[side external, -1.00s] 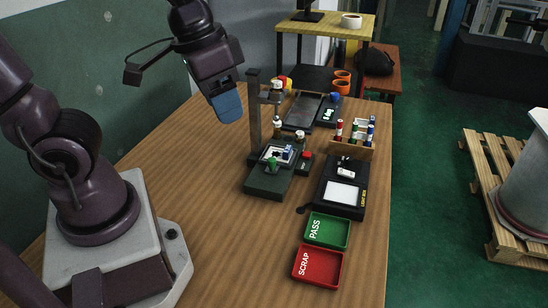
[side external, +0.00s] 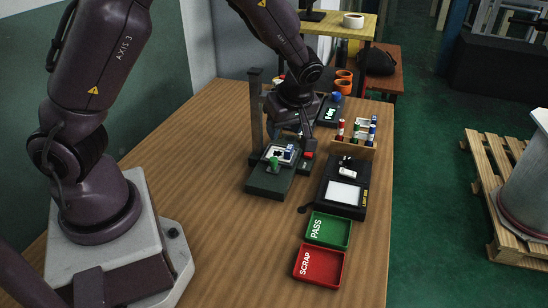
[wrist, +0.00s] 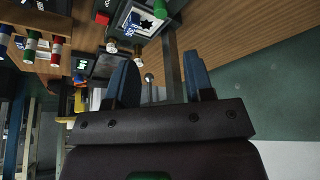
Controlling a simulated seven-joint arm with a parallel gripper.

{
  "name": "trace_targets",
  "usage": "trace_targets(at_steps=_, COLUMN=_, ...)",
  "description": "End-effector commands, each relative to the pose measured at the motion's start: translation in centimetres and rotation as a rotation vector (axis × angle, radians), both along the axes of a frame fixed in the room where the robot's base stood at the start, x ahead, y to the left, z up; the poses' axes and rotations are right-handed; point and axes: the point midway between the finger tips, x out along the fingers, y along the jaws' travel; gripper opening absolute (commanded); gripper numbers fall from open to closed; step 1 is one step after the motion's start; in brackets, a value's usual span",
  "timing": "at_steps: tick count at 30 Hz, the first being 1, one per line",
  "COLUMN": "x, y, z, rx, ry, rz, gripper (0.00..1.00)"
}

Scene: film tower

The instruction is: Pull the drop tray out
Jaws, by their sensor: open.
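The dark film tower has an upright post (side external: 256,112) and a dark base (side external: 268,182). A white square plate with a dark star-shaped opening sits on the base; it also shows at the top of the wrist view (wrist: 136,27). A green knob (side external: 272,166) and a blue block (side external: 289,151) are beside it. I cannot tell which part is the drop tray. My gripper (wrist: 159,58) is open, its two blue fingers apart. A grey bar (wrist: 172,66) and a small silver ball (wrist: 149,77) appear between them, apparently untouched. In the side view my wrist hides the fingers and the tower's far side.
A red button (side external: 308,155) is right of the base. A light box (side external: 342,193), a rack of colored vials (side external: 354,142), a green PASS tray (side external: 328,230) and a red SCRAP tray (side external: 318,265) stand to the right and front.

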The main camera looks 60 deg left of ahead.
Motion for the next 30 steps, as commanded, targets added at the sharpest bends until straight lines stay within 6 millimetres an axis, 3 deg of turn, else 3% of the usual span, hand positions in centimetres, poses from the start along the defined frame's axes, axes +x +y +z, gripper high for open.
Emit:
trace_targets(at_steps=5, x=-0.1, y=0.7, z=-1.5, rx=0.001, ry=-0.001, rz=0.018, gripper=0.48)
trace_targets(at_steps=19, x=-0.2, y=4.1, z=-10.0, rx=-0.002, ry=0.001, rz=0.016, gripper=0.48)
trace_targets(at_steps=24, x=-0.1, y=4.8, z=-11.5, rx=-0.001, ry=0.0, rz=0.014, gripper=0.48)
trace_targets(at_steps=30, x=-0.1, y=4.9, z=-12.0, rx=-0.002, ry=-0.003, rz=0.013, gripper=0.48)
